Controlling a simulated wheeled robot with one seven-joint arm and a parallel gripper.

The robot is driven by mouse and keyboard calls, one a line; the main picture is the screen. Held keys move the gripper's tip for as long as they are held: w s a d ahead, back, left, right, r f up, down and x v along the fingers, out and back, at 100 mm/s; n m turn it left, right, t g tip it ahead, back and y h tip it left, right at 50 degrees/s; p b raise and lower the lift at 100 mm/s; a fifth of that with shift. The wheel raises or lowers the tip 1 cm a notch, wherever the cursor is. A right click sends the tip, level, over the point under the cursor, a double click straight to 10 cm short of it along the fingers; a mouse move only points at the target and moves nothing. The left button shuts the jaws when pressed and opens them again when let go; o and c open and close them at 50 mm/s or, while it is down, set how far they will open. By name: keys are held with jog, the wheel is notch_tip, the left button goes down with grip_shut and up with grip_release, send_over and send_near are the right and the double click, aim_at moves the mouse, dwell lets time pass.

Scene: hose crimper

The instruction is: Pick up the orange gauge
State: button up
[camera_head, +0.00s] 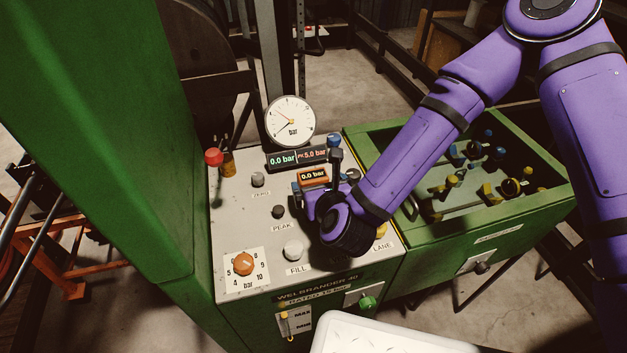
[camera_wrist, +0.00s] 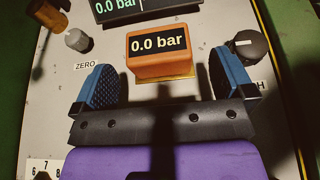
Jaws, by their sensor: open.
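The orange gauge (camera_head: 313,176) is a small block with a dark display reading 0.0 bar. It sits on the panel top, below the twin digital readouts. In the wrist view the gauge (camera_wrist: 161,66) is upright, ahead of my gripper and between the lines of its fingers. My gripper (camera_head: 322,186) is open, with one blue ribbed finger to each side. In the wrist view my gripper (camera_wrist: 164,84) shows a wide gap, and no contact with the gauge is visible. The gauge's lower back is hidden.
A grey-capped knob (camera_wrist: 249,47) stands close by the right finger. The ZERO button (camera_wrist: 78,40) is at the left. A round dial (camera_head: 290,120) and digital readouts (camera_head: 297,157) stand behind the gauge. An orange knob (camera_head: 243,263) is front left. A green tray (camera_head: 405,212) adjoins the panel.

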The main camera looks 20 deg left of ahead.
aim_at(315, 182)
jog(key=shift+x, duration=2.35)
jog(key=shift+a, duration=0.1)
jog(key=c, duration=1.2)
jog(key=shift+r, duration=0.1)
